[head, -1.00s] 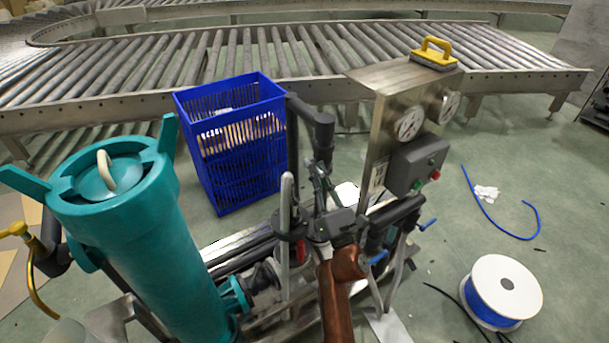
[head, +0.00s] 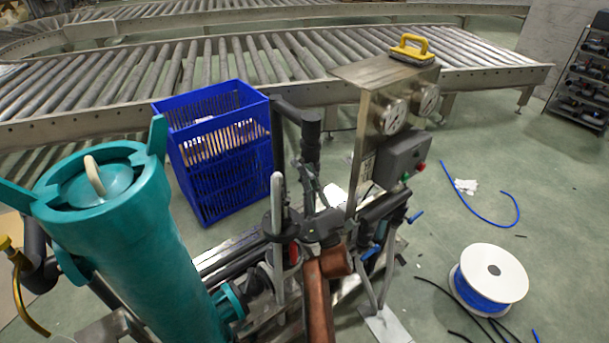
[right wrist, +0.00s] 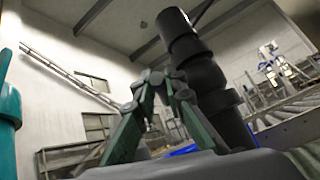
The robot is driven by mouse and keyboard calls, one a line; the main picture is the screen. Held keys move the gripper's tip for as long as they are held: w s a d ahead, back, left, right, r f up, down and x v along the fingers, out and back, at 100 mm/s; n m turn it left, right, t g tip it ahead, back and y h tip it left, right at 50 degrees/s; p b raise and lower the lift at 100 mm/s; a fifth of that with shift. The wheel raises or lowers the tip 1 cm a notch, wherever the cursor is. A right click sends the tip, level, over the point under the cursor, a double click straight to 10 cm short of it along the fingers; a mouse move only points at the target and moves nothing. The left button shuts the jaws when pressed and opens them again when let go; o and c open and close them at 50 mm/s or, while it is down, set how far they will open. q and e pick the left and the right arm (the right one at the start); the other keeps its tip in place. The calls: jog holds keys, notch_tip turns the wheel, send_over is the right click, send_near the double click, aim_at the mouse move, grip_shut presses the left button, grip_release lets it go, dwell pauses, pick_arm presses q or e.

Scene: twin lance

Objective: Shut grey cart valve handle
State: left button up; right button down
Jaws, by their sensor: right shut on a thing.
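The cart carries a teal filter housing (head: 120,240) at left and a steel gauge panel (head: 372,135) at right. A light grey upright lever (head: 277,205), which looks like the grey valve handle, stands between them. My right gripper (head: 307,170) is just right of this lever, fingers pointing up beside a thick black pipe (head: 311,145). In the right wrist view its fingers (right wrist: 155,80) come together at the tips next to the black pipe (right wrist: 205,85). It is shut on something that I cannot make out. My left gripper is out of view.
A blue crate (head: 215,165) stands behind the cart, before a roller conveyor (head: 290,60). A dark control box (head: 400,160) and blue-handled valves (head: 415,216) are close right of my arm. A cable spool (head: 490,275) lies on the open floor at right.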

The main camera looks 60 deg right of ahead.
jog(key=shift+f, duration=0.1)
jog(key=c, duration=2.2)
grip_release()
jog(key=shift+c, duration=0.2)
jog(key=v, duration=1.2)
